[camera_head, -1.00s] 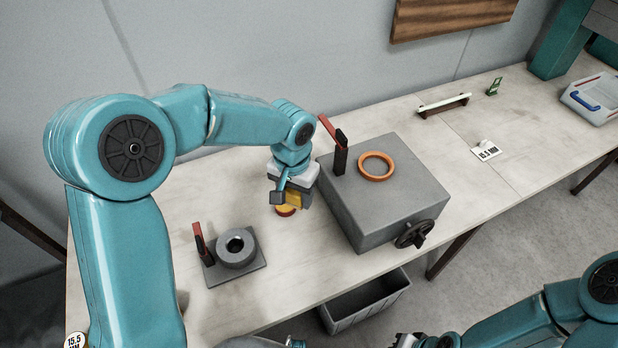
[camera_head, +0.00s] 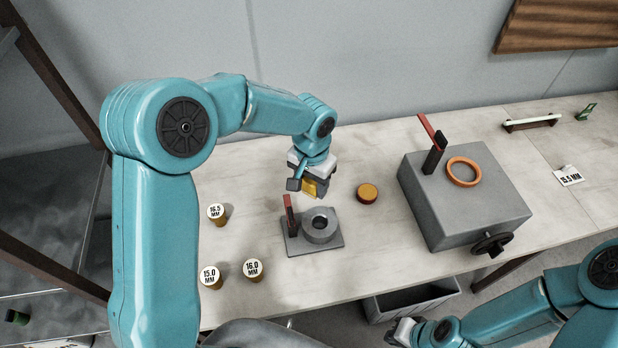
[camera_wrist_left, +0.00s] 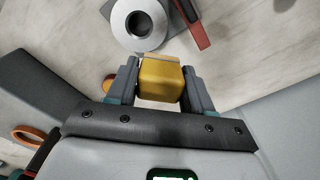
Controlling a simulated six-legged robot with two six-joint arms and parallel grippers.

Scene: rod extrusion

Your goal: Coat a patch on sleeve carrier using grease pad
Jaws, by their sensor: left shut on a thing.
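My left gripper (camera_head: 310,190) is shut on a yellow block, which I take to be the grease pad (camera_head: 310,187). The pad also shows between the fingers in the left wrist view (camera_wrist_left: 160,80). A grey ring on a square plate with a red-handled clamp, probably the sleeve carrier (camera_head: 320,228), sits on the table. The pad is above and just behind the carrier, apart from it. In the wrist view the carrier's ring (camera_wrist_left: 140,24) lies ahead of the pad. My right gripper (camera_head: 403,332) is low in the head view, its jaws unclear. The pad's underside is hidden.
A round amber-topped tin (camera_head: 367,192) stands right of the carrier. A grey box (camera_head: 470,205) with an orange ring (camera_head: 463,172), red lever and handwheel is further right. Labelled round pieces (camera_head: 253,269) stand at left. A grey bin (camera_head: 410,300) is below the table edge.

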